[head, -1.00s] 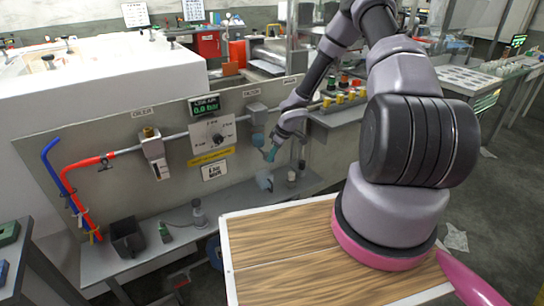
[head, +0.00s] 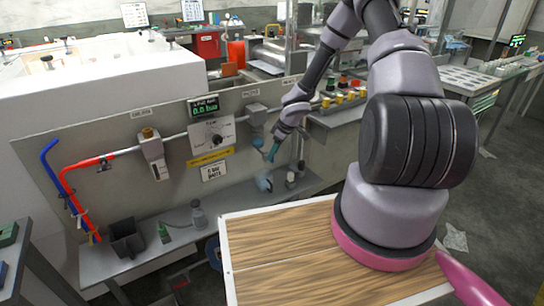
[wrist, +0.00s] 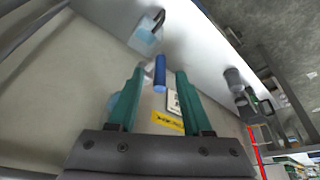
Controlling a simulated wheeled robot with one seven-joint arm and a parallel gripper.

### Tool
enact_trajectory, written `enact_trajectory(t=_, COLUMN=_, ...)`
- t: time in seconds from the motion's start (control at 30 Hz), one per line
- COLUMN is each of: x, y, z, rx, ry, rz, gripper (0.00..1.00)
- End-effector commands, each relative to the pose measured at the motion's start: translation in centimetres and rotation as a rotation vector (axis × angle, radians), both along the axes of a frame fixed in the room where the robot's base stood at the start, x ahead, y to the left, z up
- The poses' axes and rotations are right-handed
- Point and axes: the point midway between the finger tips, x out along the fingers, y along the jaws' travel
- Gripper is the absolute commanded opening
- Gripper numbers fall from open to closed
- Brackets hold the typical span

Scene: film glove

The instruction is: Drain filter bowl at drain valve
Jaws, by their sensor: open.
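The filter (head: 256,110) sits on the pipe of the upright panel, with a bluish bowl (head: 258,141) hanging under it. My gripper (head: 271,154) is just right of and below the bowl. In the wrist view my gripper (wrist: 159,77) has its two green fingers wide apart. A blue cylinder (wrist: 160,73) shows between them, apart from both fingers; it looks like the drain valve, but I cannot tell for sure. The bowl is mostly hidden behind it there. A pale blue cup (head: 265,182) stands on the shelf below, and shows in the wrist view too (wrist: 146,37).
The grey shelf (head: 225,203) under the panel holds small bottles (head: 291,180), a grey flask (head: 198,214) and a black bin (head: 126,238). Red and blue hoses hang at far left.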

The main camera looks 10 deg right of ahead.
Motion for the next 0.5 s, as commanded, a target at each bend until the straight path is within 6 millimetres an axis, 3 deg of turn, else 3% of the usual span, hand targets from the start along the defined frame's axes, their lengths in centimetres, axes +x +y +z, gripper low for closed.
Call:
enact_trajectory(t=0.1, x=-0.5, y=-0.8, z=2.4, rx=-0.004, ry=-0.005, rz=0.001, gripper=0.49)
enact_trajectory(t=0.3, x=-1.3, y=-1.5, z=5.4, rx=-0.004, ry=-0.005, rz=0.001, gripper=0.49)
enact_trajectory(t=0.5, x=-1.9, y=-2.1, z=7.0, rx=-0.003, ry=-0.001, rz=0.001, gripper=0.49)
